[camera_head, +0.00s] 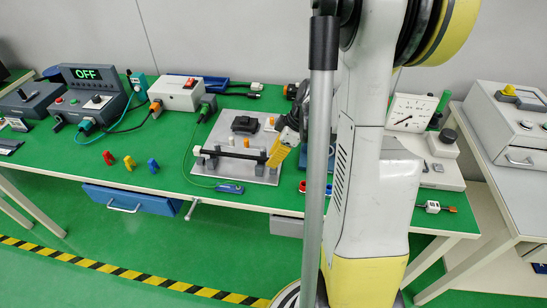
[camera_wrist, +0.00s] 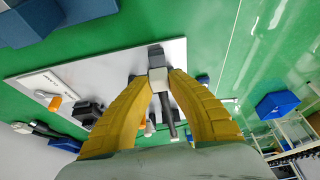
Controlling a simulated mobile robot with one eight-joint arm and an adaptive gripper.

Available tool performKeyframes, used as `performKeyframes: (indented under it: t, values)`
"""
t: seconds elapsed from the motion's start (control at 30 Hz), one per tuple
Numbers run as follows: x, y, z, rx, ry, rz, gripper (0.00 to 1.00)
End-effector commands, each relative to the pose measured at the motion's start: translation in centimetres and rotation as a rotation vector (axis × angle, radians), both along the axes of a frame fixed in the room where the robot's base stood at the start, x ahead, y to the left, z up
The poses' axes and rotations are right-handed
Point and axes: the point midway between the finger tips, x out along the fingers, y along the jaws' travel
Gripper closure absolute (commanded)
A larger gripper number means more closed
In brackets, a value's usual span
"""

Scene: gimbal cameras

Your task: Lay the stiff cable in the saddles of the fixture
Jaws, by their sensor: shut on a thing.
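The fixture is a light grey plate (camera_head: 228,172) on the green bench, with a raised black block (camera_head: 245,125) at its back. The stiff cable (camera_head: 235,154) is a straight dark bar running left to right over the plate's front half, near small light saddles (camera_head: 211,163). I cannot tell whether it sits fully in them. My gripper (camera_head: 274,160), with yellow fingers, is at the cable's right end. In the wrist view the fingertips (camera_wrist: 159,82) close around the cable (camera_wrist: 167,115) beside a pale block. The fingers hide part of the grip.
A blue-handled tool (camera_head: 230,188) lies at the plate's front edge. Red, yellow and blue pegs (camera_head: 130,162) stand to the left. A white box with a red switch (camera_head: 176,92) and an "OFF" display unit (camera_head: 92,90) stand behind.

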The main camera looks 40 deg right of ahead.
Motion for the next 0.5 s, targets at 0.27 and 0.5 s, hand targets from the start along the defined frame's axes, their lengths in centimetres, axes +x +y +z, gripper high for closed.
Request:
performKeyframes:
  t: [0.27,0.5]
  values:
    - [0.0,0.0,-0.8,0.0,0.0,0.0,1.0]
    - [0.0,0.0,-1.4,0.0,0.0,0.0,1.0]
